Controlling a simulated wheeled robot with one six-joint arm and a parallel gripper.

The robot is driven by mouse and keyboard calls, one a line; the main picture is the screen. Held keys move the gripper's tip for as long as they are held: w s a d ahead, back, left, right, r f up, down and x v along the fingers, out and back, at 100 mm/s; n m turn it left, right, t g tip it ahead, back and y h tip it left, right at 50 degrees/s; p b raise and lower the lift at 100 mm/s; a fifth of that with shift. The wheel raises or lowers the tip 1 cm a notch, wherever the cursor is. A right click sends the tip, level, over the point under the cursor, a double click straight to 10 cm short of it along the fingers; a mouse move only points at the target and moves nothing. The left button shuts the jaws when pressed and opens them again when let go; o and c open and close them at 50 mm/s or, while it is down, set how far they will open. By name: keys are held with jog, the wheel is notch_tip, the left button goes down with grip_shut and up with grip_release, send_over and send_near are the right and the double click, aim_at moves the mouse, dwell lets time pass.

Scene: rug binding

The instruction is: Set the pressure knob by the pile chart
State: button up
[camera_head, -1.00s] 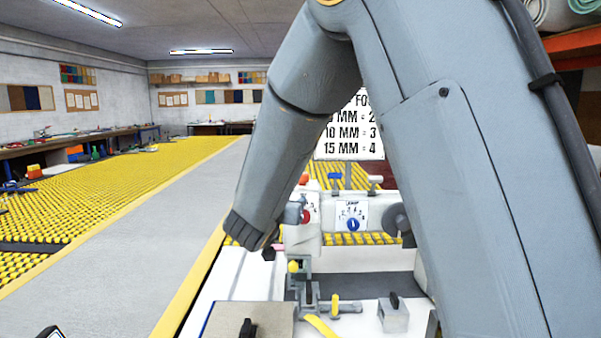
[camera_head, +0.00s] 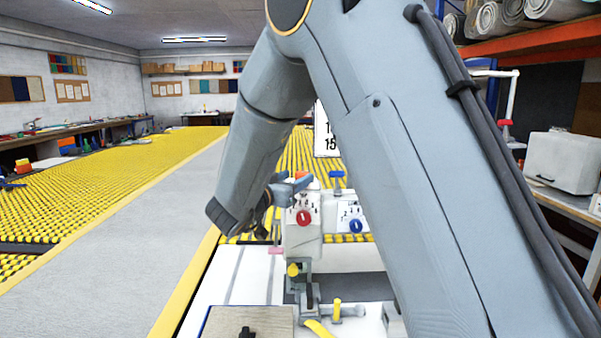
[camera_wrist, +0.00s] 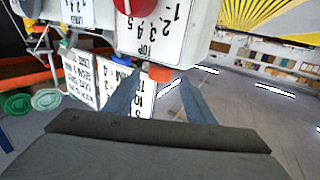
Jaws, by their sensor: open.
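A white sewing machine head carries a red knob (camera_head: 303,218) and, to its right, a blue knob (camera_head: 355,226), each on a numbered white plate. In the wrist view, the red knob (camera_wrist: 135,5) is at the top edge, with an upside-down scale reading 1 to 5 and "TOP". I cannot read its setting. My gripper (camera_head: 297,186) is open, above and slightly left of the red knob, apart from it. In the wrist view, my gripper (camera_wrist: 160,82) has a red cap (camera_wrist: 160,72) showing between its fingertips. The pile chart (camera_head: 326,140) is mostly hidden behind my arm.
A blue-capped post (camera_head: 336,175) stands on top of the machine. Below are a yellow-topped post (camera_head: 337,309) and a yellow curved strip (camera_head: 318,328). A yellow roller table (camera_head: 90,180) extends left. A grey case (camera_head: 565,162) sits on the right bench.

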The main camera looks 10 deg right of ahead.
aim_at(299, 176)
jog(key=shift+p+x, duration=0.55)
jog(key=shift+x, duration=1.75)
jog(key=shift+s, duration=0.1)
jog(key=c, duration=1)
